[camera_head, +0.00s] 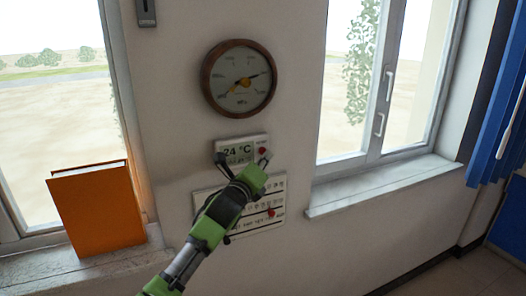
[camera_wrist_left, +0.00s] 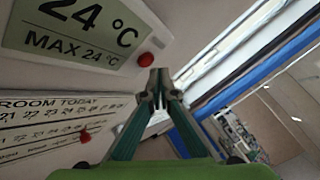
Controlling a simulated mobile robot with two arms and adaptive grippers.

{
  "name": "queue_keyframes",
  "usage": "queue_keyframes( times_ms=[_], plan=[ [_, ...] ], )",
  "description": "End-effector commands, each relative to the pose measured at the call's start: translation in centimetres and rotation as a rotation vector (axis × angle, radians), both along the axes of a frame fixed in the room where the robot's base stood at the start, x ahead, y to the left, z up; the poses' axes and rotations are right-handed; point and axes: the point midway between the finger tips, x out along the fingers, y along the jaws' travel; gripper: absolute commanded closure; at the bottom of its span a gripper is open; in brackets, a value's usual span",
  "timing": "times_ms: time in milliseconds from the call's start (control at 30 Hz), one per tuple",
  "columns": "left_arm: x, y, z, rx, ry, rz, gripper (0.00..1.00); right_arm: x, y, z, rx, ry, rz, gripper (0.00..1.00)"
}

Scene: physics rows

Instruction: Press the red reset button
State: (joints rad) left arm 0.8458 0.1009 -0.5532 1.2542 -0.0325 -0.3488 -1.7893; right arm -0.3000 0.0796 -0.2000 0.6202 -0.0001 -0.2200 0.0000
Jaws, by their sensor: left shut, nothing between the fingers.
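The red button (camera_head: 262,150) sits at the right end of a small wall display reading 24 °C (camera_head: 236,152). In the left wrist view the button (camera_wrist_left: 146,60) shows beside the display (camera_wrist_left: 75,32), just up and left of my fingertips. My left gripper (camera_head: 264,160) is shut and empty, its tips close below the button in the head view. I cannot tell whether they touch it; in the left wrist view the closed tips (camera_wrist_left: 159,82) show no clear contact. My right gripper is not in view.
A lower wall panel with rows of numbers (camera_head: 240,231) carries another red piece (camera_head: 271,213). A round gauge (camera_head: 238,78) hangs above. An orange box-like object (camera_head: 97,210) stands on the left sill. The right window sill (camera_head: 385,185) juts out and is bare.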

Motion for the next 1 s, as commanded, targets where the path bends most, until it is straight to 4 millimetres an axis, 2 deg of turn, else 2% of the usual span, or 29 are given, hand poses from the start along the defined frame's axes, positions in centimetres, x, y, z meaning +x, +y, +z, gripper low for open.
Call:
queue_keyframes(
  times_ms=[300, 733, 1000],
  plan=[
    [-0.2, -0.1, 0.0, -0.001, 0.001, -0.001, 1.0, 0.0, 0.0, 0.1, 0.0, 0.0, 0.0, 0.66],
    [-3.8, -1.9, 0.0, -0.001, 0.001, -0.002, 1.0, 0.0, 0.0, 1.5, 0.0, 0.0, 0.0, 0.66],
    [-4.6, -2.2, 0.0, -0.001, 0.0, 0.0, 1.0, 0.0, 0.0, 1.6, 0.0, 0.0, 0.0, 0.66]
  ],
)
